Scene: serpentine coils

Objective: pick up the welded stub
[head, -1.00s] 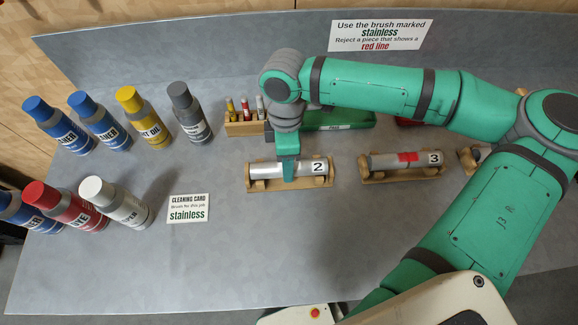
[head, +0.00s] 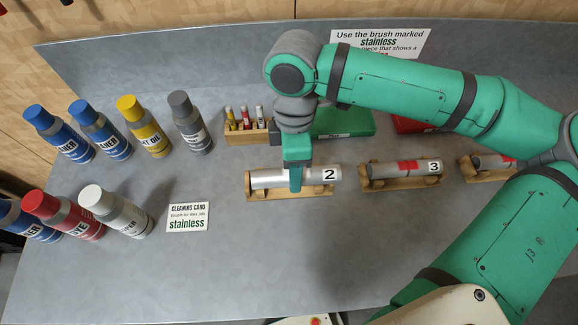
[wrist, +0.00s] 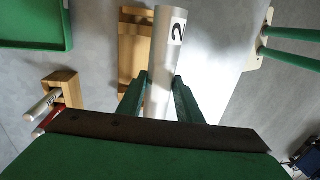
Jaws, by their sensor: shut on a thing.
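The welded stub (head: 268,178) is a silver tube with a black 2 on a white label at its right end. It lies level, just over its wooden cradle (head: 262,194) in the head view; I cannot tell there how large any gap is. My gripper (head: 295,186) comes down from above and is shut on the tube near its middle. In the wrist view the green fingers (wrist: 160,98) press on both sides of the tube (wrist: 163,60). The wooden cradle (wrist: 130,50) shows apart to the left of the tube there.
Tube 3 (head: 388,169), with a red mark, rests in a cradle to the right; another red-marked tube (head: 490,161) lies beyond. A brush rack (head: 246,134) and green tray (head: 345,122) stand behind. Several bottles (head: 150,130) stand left.

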